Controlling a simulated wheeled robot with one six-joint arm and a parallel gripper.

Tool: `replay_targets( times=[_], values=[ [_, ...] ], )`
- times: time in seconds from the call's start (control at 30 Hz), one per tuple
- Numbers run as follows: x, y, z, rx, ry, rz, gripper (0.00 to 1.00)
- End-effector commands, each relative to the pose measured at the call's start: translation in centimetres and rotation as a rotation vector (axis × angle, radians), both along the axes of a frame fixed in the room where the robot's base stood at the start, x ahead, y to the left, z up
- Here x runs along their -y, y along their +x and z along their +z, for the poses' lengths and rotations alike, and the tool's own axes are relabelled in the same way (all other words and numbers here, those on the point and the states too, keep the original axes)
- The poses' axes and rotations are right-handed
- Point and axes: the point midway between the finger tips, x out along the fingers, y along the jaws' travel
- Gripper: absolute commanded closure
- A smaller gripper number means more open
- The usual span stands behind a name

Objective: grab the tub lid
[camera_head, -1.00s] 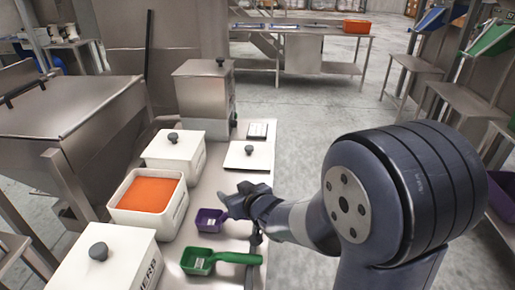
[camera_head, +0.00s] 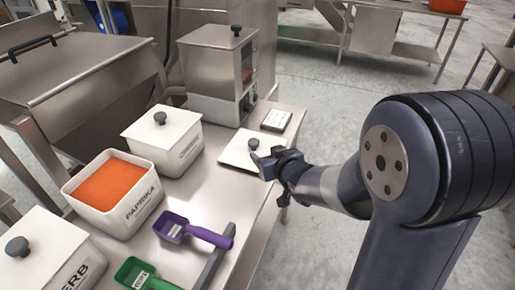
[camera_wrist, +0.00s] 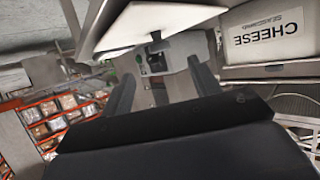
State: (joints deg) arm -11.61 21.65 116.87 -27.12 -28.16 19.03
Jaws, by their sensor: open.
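The tub lid (camera_head: 231,154) is a flat white square with a dark round knob (camera_head: 253,144), lying on the steel table beside the closed white tub. My gripper (camera_head: 264,160) is open and empty at the lid's right side, close to the knob; I cannot tell whether it touches. In the wrist view a white panel, likely the lid (camera_wrist: 150,22), fills the top, above and between the spread fingers of my gripper (camera_wrist: 160,80). The open paprika tub (camera_head: 142,212) holds orange powder.
A closed white tub (camera_head: 163,140) stands behind the paprika tub, and a herb tub (camera_head: 45,255) in front. A purple scoop (camera_head: 175,228) and a green scoop (camera_head: 135,272) lie on the table (camera_head: 195,205). A steel machine (camera_head: 215,75) and a small dark-topped box (camera_head: 276,119) stand beyond the lid.

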Motion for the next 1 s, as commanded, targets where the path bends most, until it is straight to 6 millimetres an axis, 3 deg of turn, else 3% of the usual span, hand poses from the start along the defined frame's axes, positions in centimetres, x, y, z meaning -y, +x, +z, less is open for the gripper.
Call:
replay_targets(
  times=[0.13, 0.47, 0.7, 1.0],
  values=[
    [-0.9, 1.9, -1.0, -0.001, 0.0, 0.0, 0.41],
    [-1.9, 4.1, -1.7, 0.0, 0.001, 0.0, 0.41],
    [-3.1, 6.9, -2.8, -0.001, 0.0, 0.0, 0.41],
    [-3.5, 7.8, -3.2, 0.0, 0.0, -0.001, 0.41]
  ],
)
